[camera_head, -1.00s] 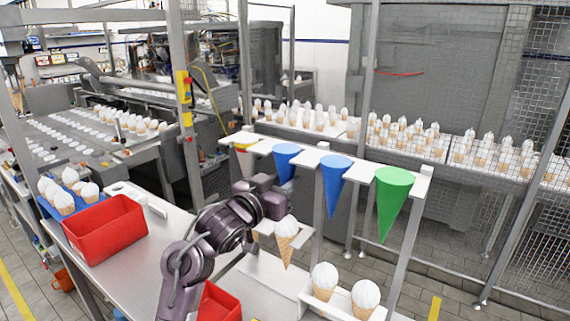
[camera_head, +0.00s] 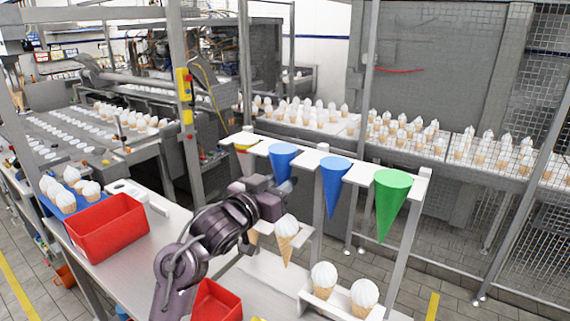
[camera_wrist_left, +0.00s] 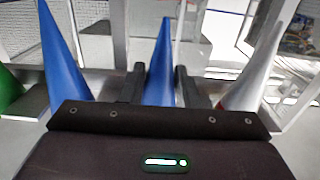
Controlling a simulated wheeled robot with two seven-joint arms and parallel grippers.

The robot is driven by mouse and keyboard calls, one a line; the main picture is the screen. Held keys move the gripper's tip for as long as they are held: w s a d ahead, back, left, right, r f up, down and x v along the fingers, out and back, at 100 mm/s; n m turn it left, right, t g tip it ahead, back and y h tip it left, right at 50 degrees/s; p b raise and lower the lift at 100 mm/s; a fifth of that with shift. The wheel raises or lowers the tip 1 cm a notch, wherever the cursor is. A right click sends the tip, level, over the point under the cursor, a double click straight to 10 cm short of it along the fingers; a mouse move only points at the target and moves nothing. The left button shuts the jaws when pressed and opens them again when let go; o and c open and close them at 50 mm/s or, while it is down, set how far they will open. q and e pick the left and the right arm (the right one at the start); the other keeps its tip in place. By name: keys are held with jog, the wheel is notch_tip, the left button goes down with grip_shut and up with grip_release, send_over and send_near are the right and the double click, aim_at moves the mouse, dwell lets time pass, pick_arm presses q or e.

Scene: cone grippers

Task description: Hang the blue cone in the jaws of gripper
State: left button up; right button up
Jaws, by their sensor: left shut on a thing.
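A white rack (camera_head: 310,155) holds hanging cones in a row. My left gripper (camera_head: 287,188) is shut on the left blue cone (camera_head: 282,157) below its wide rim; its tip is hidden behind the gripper. This cone stands between the two fingers in the left wrist view (camera_wrist_left: 160,75), where cones appear tip up. Its rim is at the rack's height, between two white supports; I cannot tell if it rests on them. A second blue cone (camera_head: 334,184) hangs to the right, and a green cone (camera_head: 391,200) beyond it. My right gripper is out of view.
Below the rack, ice-cream cones (camera_head: 323,279) stand in a white holder. A red bin (camera_head: 107,229) is on the left, another (camera_head: 216,302) near my arm. Rack posts stand close beside the gripper.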

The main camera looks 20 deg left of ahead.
pick_arm(q)
jog(key=shift+s+a+p, duration=0.15)
jog(key=shift+s+p, duration=0.2)
jog(key=shift+s, duration=0.7)
jog(key=shift+s+a+p, duration=0.1)
jog(key=shift+s+p, duration=0.25)
jog(key=shift+s, duration=0.7)
jog(key=shift+s+a+p, duration=0.2)
jog(key=shift+s+p, duration=0.15)
jog(key=shift+s, duration=1.1)
